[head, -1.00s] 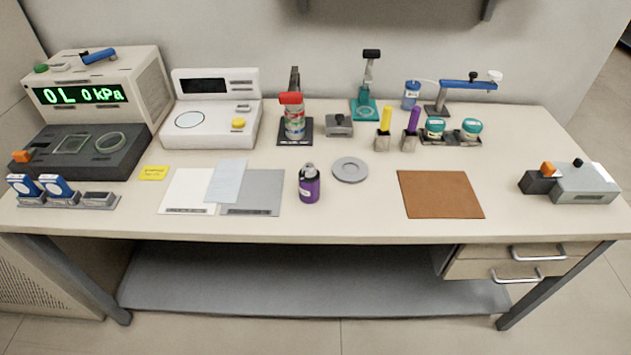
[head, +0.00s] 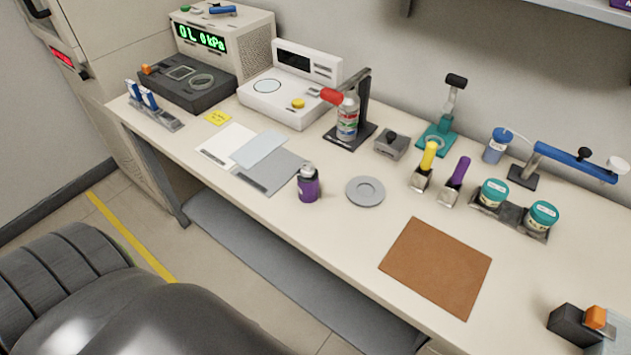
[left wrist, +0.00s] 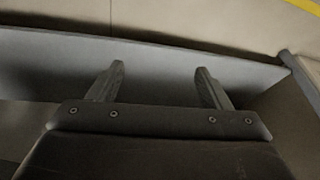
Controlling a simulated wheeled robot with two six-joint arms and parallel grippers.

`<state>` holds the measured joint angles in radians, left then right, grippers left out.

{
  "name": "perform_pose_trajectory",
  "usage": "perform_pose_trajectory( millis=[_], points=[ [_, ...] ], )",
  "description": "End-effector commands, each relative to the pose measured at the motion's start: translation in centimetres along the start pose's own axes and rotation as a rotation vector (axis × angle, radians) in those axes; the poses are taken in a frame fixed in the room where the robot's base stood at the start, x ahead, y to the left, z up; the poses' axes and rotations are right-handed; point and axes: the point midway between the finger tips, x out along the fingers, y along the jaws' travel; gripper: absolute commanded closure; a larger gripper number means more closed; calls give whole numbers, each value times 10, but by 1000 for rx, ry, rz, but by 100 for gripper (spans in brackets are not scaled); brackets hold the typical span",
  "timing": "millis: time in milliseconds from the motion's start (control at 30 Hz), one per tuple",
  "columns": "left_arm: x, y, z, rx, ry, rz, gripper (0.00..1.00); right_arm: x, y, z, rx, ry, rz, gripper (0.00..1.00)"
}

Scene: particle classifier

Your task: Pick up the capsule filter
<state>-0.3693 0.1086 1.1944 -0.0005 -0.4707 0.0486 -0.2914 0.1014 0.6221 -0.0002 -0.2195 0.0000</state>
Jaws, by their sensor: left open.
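My right gripper is in neither current view.
A grey mat (head: 273,176) lies left of the purple body, and a brown mat (head: 436,267) lies to the right.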

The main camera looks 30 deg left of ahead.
Motion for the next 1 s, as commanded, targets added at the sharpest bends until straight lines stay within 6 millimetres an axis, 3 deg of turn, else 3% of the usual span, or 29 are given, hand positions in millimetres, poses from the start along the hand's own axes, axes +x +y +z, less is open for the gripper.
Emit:
perform_pose_trajectory(
  millis=[33,100,267,400,667,800,900,1000],
  points=[
    [-15,-4,-25,-2,40,-4,28,-4,-5,1,3,-2,-7,28],
    [-35,-6,-55,-9,88,-6,28,-6,-10,2,6,-3,-12,28],
    [-91,-11,-120,-22,200,-9,28,-13,-20,9,13,-14,-25,28],
    [-150,-13,-168,-33,297,-8,28,-18,-24,13,16,-21,-30,28],
    [-262,-13,-229,-47,473,1,28,-25,-15,8,11,-16,-21,28],
    [-315,-11,-271,-69,683,34,28,-27,-11,6,9,-13,-17,28],
    [-336,-10,-287,-79,772,53,28,-28,-11,6,9,-13,-16,28],
    [-341,-9,-297,-84,808,63,28,-28,-11,5,9,-12,-16,28]
  ],
)
